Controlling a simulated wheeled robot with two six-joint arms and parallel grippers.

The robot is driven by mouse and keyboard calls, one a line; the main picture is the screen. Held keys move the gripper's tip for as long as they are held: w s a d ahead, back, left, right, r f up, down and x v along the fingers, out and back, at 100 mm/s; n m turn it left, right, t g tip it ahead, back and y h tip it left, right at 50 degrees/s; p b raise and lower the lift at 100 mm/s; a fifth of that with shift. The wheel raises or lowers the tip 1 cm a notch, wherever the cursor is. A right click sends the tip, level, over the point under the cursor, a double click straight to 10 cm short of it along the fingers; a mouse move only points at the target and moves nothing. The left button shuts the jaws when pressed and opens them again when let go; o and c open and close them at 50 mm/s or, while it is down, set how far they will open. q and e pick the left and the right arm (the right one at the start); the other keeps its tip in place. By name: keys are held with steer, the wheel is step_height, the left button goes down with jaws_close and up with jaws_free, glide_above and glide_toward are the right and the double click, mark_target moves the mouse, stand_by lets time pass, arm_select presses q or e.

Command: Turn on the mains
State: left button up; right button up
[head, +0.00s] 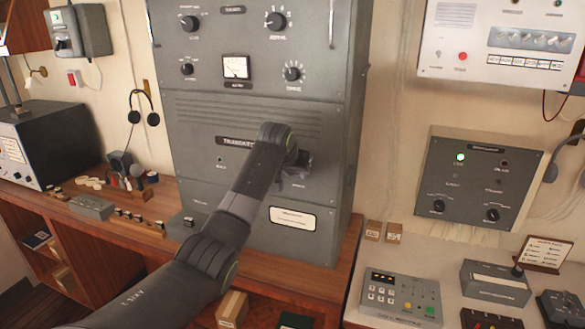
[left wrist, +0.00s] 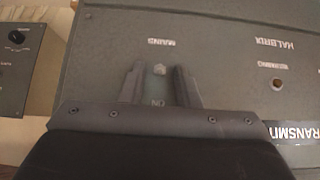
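The grey transmitter cabinet (head: 190,140) stands upright in the middle of the head view. My left gripper (head: 298,172) is at the right part of its lower front panel, and its arm hides part of the panel. In the left wrist view, turned upside down, the small pale mains switch (left wrist: 159,70) shows between the two fingers, which are open and apart on either side of it. My right gripper is not in view.
A keypad unit (head: 400,297) stands on the right desk. A black headset (head: 143,107) hangs at left.

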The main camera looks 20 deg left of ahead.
arm_select(q)
steer(key=b+v, duration=0.5)
steer(key=v, duration=1.2)
